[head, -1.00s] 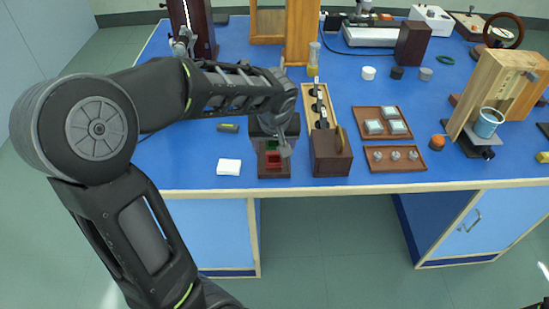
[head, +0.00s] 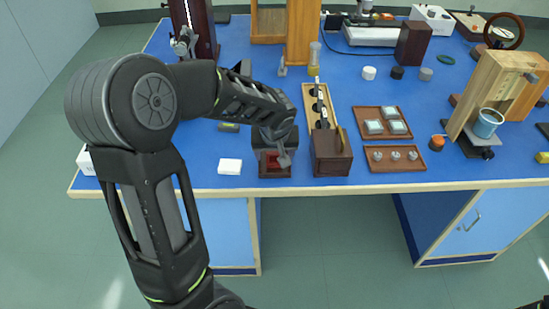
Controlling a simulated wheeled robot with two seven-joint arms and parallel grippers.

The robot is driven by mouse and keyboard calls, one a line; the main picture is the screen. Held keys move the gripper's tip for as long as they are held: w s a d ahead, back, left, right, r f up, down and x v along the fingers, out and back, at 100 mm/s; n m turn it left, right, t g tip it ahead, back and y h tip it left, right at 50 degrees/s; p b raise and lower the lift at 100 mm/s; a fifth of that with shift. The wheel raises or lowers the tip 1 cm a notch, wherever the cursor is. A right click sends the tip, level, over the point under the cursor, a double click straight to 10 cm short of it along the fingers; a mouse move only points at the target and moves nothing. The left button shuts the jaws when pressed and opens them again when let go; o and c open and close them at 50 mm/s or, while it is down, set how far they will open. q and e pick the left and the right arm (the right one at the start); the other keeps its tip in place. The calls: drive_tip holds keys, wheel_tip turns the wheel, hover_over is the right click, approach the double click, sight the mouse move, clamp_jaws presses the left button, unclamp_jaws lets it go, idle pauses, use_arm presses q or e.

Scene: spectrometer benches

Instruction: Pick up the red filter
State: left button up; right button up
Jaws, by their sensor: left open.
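The red filter (head: 271,160) sits in a small dark wooden holder (head: 275,174) near the front edge of the blue bench. My left gripper (head: 284,160) is open and points down at the holder, over the red filter's right side. The gripper partly covers the filter, and I cannot tell whether its fingers touch it. The back of the holder is hidden behind the gripper and wrist. My right gripper is not in view.
A white pad (head: 230,166) lies left of the holder. A dark wooden box (head: 332,160) stands close on its right, before a long wooden rack (head: 312,95). Two brown trays (head: 384,139) lie farther right. The bench front edge is close to the holder.

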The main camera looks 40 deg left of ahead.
use_arm(q)
drive_tip(key=shift+c, duration=0.4)
drive_tip(key=c, duration=1.4)
